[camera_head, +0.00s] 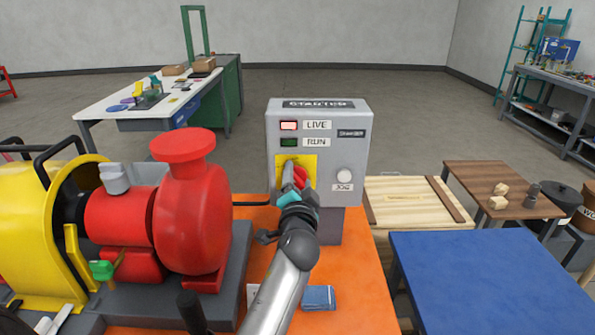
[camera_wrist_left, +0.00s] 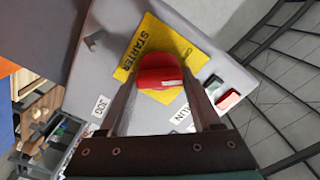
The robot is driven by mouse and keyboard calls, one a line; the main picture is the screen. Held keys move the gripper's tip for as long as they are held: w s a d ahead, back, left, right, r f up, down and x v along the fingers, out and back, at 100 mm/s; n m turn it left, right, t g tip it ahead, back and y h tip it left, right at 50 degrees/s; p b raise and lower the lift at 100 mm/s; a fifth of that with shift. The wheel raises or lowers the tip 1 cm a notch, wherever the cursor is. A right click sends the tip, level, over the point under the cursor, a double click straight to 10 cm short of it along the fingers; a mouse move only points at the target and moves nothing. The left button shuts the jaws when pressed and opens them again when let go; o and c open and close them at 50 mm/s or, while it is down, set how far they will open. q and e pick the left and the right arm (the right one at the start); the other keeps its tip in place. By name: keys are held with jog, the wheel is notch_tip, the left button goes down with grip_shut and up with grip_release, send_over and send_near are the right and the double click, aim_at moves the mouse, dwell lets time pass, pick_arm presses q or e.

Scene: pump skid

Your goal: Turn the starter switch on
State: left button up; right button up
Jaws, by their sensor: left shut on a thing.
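The grey starter box (camera_head: 357,125) stands at the back of the orange skid deck. On its front is a yellow plate (camera_head: 308,160) with a red rotary switch (camera_head: 301,177), partly hidden by my left gripper (camera_head: 291,182). In the left wrist view the red switch (camera_wrist_left: 160,72) sits between the two fingers of my left gripper (camera_wrist_left: 157,84), which is shut on it. The LIVE lamp (camera_head: 289,126) looks pale pink and lit; the RUN lamp (camera_head: 289,142) is dark green. My right gripper is not in view.
A white JOG knob (camera_head: 344,175) is right of the switch on the box. The red pump (camera_head: 190,215) and yellow guard (camera_head: 35,210) stand to the left. A blue-topped table (camera_head: 485,275) and a wooden crate (camera_head: 410,205) are to the right.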

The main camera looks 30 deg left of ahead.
pick_arm(q)
jog(key=m+p, duration=0.2)
jog(key=m, duration=0.2)
jog(key=shift+r, duration=0.1)
jog(key=shift+w+m+p, duration=0.1)
jog(key=shift+m+p, duration=0.55)
jog(key=shift+m, duration=1.15)
jog(key=o, duration=1.4)
jog(key=shift+f, duration=0.25)
jog(key=shift+d, duration=0.1)
jog(key=shift+b+v, duration=0.65)
jog(key=shift+v, duration=7)
